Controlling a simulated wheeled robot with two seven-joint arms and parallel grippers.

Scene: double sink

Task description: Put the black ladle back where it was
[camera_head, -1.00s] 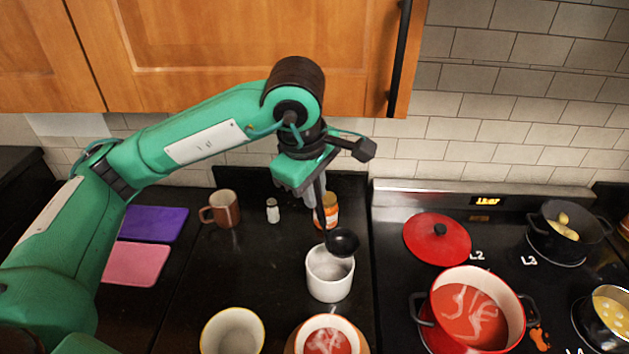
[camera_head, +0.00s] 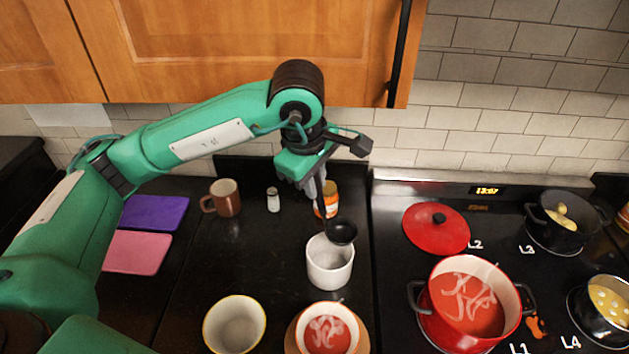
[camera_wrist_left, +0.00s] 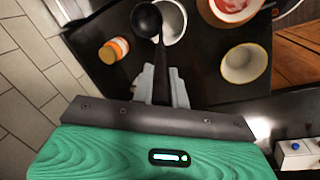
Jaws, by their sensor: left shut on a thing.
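The black ladle (camera_head: 342,232) is held by its handle in my left gripper (camera_head: 314,192), with its bowl hanging down over the back right rim of a white cylindrical pot (camera_head: 329,268). I cannot tell whether the bowl touches the rim. In the left wrist view the ladle (camera_wrist_left: 147,20) extends from the shut fingers of my left gripper (camera_wrist_left: 161,88), and its bowl overlaps the edge of the white pot (camera_wrist_left: 172,24). My right gripper is not in view.
An orange-labelled jar (camera_head: 329,201) stands behind the pot. A white shaker (camera_head: 273,199) and brown mug (camera_head: 224,198) stand to its left. A bowl of red soup (camera_head: 328,331) and a yellow-rimmed bowl (camera_head: 234,325) are in front. The stove with a red pot (camera_head: 467,304) is right.

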